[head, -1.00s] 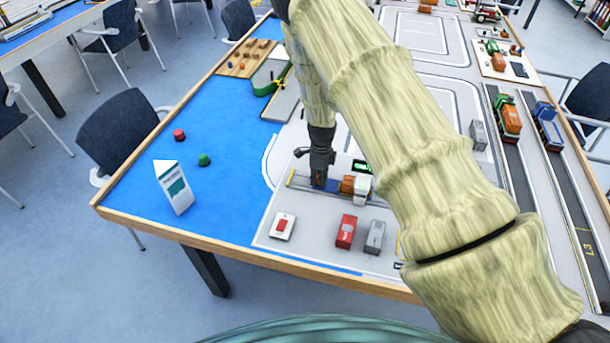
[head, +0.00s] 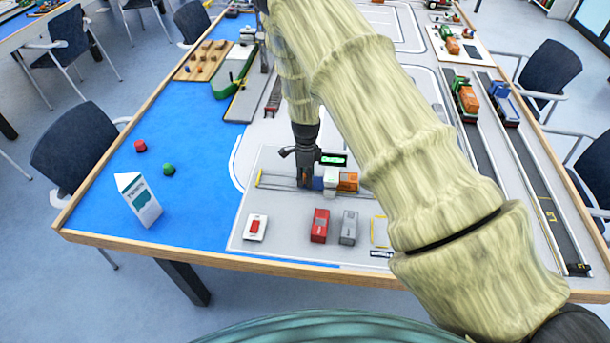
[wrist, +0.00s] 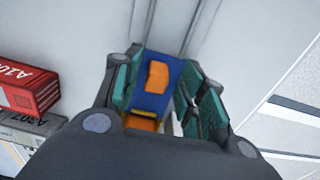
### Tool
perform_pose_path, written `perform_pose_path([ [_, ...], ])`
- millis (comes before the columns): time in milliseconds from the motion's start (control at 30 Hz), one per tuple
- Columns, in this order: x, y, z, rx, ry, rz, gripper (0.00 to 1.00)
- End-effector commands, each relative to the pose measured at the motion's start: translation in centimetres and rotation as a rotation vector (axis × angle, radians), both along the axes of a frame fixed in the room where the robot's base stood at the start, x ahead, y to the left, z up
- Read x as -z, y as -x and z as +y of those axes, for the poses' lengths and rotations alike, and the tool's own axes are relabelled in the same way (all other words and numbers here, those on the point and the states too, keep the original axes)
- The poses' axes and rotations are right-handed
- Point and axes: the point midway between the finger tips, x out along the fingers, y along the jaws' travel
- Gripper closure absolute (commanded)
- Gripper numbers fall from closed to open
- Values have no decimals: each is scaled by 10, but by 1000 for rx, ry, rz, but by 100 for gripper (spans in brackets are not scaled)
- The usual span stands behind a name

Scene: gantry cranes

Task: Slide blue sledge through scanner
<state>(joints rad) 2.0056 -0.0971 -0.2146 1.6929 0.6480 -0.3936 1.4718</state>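The blue sledge (wrist: 155,95) lies between the teal finger pads of my gripper (wrist: 163,72) in the wrist view, with both pads against or very close to its sides. It has an orange patch on top. In the head view my gripper (head: 303,183) points down at the left side of the scanner, and part of the blue sledge (head: 316,184) shows between them. The white scanner (head: 330,178) stands over the track (head: 275,180), beside a small green-lit display (head: 334,160). An orange container (head: 348,181) sits on the scanner's right side.
A red container (head: 320,225) and a grey container (head: 349,228) stand in front of the track. A red button box (head: 256,227) is at front left. A white carton sign (head: 139,200) stands on the blue area. My arm covers the area to the right.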

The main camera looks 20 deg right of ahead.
Motion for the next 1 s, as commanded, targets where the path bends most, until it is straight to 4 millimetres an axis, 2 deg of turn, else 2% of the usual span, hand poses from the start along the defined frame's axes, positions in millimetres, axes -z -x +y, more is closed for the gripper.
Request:
perform_pose_path([
  [267,-9,0,1,0,0,1,59],
  [367,-21,0,1,-1,0,1,59],
  [733,-87,-1,0,-1,0,-1,59],
  [1000,-115,-1,0,-1,0,0,59],
])
